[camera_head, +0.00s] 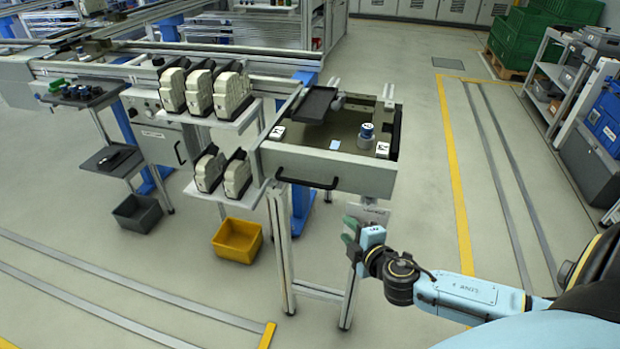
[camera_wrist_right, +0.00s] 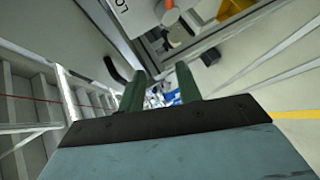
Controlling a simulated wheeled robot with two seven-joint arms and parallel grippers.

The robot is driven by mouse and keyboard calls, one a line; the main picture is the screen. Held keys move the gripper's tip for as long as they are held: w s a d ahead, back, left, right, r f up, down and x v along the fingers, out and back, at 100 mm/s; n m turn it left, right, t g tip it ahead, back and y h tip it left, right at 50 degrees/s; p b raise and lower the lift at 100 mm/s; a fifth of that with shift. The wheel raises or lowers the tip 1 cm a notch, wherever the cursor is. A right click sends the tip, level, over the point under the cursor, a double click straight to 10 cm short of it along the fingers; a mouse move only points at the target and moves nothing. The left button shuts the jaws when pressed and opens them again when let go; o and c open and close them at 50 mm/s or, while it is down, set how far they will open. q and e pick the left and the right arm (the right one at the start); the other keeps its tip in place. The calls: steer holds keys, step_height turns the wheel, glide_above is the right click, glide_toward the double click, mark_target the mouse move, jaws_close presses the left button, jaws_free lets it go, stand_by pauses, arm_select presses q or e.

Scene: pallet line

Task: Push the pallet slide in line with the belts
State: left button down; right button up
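The pallet slide (camera_head: 361,177) is a grey drawer-like frame on legs at the end of the line, with a black handle (camera_head: 307,184) on its front panel. Its front panel stands nearer to me than the belts (camera_head: 262,56), which run in from the left. My right gripper (camera_head: 351,230) is in front of and below the slide's right front corner, apart from it. In the right wrist view its two green fingers (camera_wrist_right: 161,90) are spread with nothing between them. A grey panel and a dark handle (camera_wrist_right: 112,69) show beyond them. My left gripper is out of view.
On the slide are a dark tray (camera_head: 314,103), a blue-topped cylinder (camera_head: 366,134) and small white blocks. Shelves with grey-white parts (camera_head: 231,92) stand left of it. A yellow bin (camera_head: 238,241) is on the floor below.

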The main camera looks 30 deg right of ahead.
steer(key=n+t+y, duration=0.1)
steer(key=n+t, duration=0.1)
glide_toward(312, 186)
steer(key=s, duration=0.2)
steer(key=w, duration=0.4)
steer(key=w+f, duration=0.1)
steer(key=w, duration=0.8)
steer(key=shift+d+f, duration=0.3)
steer(key=shift+d, duration=0.1)
jaws_close()
